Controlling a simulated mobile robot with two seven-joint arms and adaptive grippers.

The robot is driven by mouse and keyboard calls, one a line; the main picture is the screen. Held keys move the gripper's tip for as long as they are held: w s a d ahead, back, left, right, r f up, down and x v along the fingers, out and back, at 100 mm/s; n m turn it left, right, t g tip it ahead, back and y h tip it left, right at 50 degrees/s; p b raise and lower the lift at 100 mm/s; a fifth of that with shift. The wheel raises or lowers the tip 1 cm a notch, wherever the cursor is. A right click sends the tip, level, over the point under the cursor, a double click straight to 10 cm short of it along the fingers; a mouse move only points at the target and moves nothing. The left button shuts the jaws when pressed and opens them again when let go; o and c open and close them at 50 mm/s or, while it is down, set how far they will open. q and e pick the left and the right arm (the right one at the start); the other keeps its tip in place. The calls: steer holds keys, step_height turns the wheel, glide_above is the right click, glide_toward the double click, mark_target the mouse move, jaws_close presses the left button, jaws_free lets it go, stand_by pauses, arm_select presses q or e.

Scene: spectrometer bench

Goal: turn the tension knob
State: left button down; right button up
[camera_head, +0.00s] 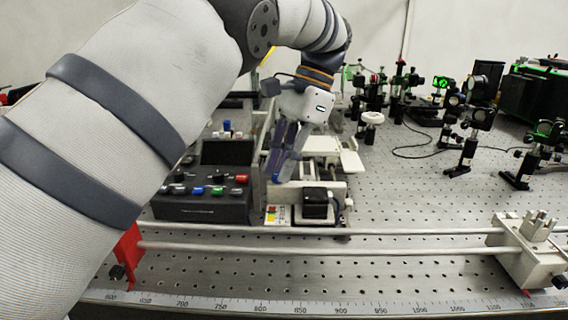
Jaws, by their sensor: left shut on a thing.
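My left gripper (283,168) comes down from the arm at upper left, fingers pointing down at the left side of a white bench apparatus (327,146). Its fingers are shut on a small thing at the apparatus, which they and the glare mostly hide. From its place I take this to be the tension knob, but its shape and turn angle cannot be made out. My right gripper is not in view.
A black control box (200,207) with coloured knobs stands left of the gripper. A black block (316,203) sits in front of it. Two rails (400,231) run along the front to a metal carriage (530,248). Optical mounts (467,150) stand at right.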

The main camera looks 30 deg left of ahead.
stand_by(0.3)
arm_select(q)
steer(key=c, duration=1.5)
jaws_free()
